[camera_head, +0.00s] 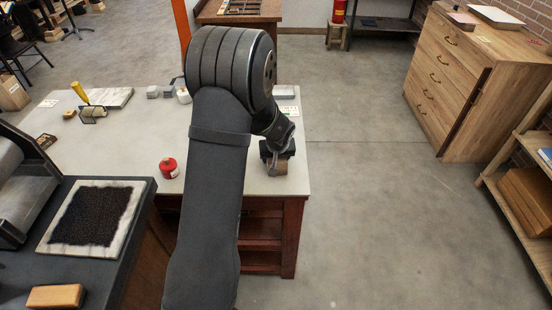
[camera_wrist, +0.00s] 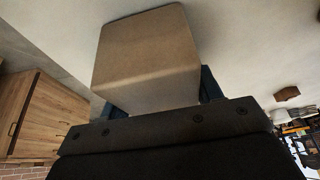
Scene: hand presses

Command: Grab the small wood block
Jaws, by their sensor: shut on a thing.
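The small wood block (camera_wrist: 148,50) is a tan, box-shaped piece that fills the upper middle of the wrist view. My gripper (camera_wrist: 162,97) is shut on it, with a dark finger showing at each side of the block. In the head view my gripper (camera_head: 277,153) is at the right part of the pale-topped table (camera_head: 230,178). The block (camera_head: 284,168) shows there only in part, under the dark jaws. I cannot tell whether its underside touches the tabletop.
A red tin (camera_head: 168,168) stands left of my arm. Grey blocks (camera_head: 153,92), a yellow-handled roller (camera_head: 92,108) and a marble slab (camera_head: 108,97) lie farther back. A dark inking pad (camera_head: 95,215) and another wood block (camera_head: 55,296) are on the near-left counter. Open floor lies right of the table.

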